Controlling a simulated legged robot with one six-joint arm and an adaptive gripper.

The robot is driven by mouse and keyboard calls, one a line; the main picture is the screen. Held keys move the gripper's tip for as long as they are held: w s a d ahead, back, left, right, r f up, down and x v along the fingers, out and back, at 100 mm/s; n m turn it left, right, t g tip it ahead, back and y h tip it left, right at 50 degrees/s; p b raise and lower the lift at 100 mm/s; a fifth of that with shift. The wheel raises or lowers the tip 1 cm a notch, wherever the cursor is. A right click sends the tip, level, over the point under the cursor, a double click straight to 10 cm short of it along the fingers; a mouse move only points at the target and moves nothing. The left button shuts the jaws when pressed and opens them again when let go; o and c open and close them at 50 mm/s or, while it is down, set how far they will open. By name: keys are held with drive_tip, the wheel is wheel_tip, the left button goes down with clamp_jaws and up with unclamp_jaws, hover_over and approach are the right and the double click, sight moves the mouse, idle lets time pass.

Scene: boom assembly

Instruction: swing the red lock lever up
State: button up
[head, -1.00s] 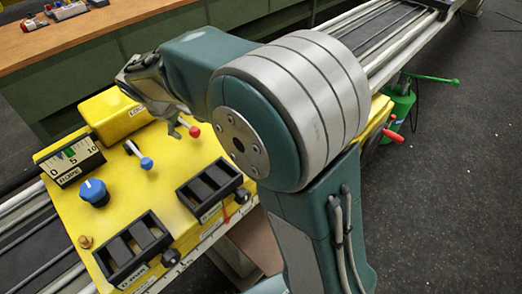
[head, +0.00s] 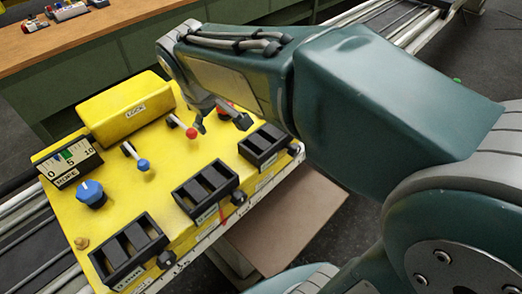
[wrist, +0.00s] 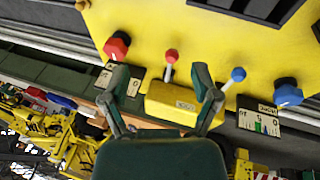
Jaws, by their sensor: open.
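The red lock lever (head: 191,133) is a thin rod with a red ball end, rising from the yellow panel beside the yellow box (head: 125,108) labelled LOCK. It also shows in the wrist view (wrist: 172,57), its ball beyond my fingertips and between their lines. My gripper (head: 221,122) is over the panel just right of the ball in the head view. In the wrist view my gripper (wrist: 161,78) has its fingers wide apart with nothing between the tips. I cannot tell whether a finger touches the lever.
A blue-ball lever (head: 143,164) stands left of the red one. A blue knob (head: 91,193) and a gauge (head: 68,165) are farther left. Black-framed switch banks (head: 205,190) line the panel's near side. A red knob (wrist: 117,45) shows in the wrist view.

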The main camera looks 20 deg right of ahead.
drive_tip(key=s+d+m+t+y, duration=0.1)
drive_tip(key=s+d+m, duration=0.4)
drive_tip(key=s, duration=0.7)
drive_tip(key=shift+s+f, duration=0.3)
